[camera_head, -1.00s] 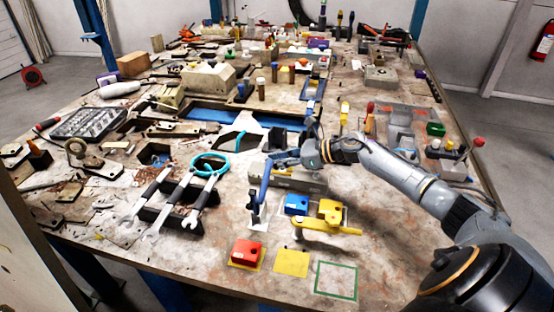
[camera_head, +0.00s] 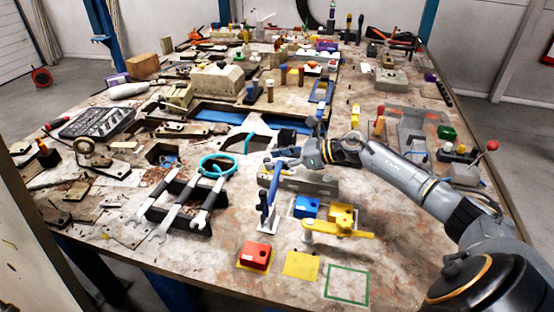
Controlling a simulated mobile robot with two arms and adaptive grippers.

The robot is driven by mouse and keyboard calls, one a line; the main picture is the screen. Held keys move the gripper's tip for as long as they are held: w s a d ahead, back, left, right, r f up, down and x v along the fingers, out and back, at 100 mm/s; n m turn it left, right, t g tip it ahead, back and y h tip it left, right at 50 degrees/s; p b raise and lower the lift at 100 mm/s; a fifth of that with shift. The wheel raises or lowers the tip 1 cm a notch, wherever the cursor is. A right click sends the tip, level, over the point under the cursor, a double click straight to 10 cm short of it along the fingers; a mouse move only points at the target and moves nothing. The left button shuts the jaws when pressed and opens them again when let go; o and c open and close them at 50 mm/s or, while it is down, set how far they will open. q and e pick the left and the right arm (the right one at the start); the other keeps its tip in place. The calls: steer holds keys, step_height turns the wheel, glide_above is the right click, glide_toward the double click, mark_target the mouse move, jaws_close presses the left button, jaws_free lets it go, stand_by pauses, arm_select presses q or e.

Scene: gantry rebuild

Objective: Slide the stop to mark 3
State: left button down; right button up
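I cannot make out for certain the stop or any numbered marks. A long grey block (camera_head: 312,184), possibly a rail, lies just below my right gripper. An upright blue lever-like part (camera_head: 267,206) stands on a white plate at its left front end. My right gripper (camera_head: 272,165) reaches in from the right, above the left end of the grey block and close to the top of the blue part. Its fingers are small and blend with the things behind, so opening and contact are unclear. My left gripper is not in view.
In front are a blue block (camera_head: 306,207), a yellow block (camera_head: 342,214) with a yellow bar (camera_head: 338,231), and a red block (camera_head: 256,255). A yellow square (camera_head: 300,265) and green-outlined square (camera_head: 347,285) are bare. Spanners (camera_head: 200,205) lie left; clutter fills the back.

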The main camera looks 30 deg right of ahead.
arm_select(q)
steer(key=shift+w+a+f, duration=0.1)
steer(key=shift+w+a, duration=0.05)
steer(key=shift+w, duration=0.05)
arm_select(e)
steer(key=shift+w+a+f, duration=0.1)
steer(key=shift+w+a, duration=0.05)
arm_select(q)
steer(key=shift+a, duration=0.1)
arm_select(e)
steer(key=v, duration=1.2)
steer(key=shift+o, duration=0.2)
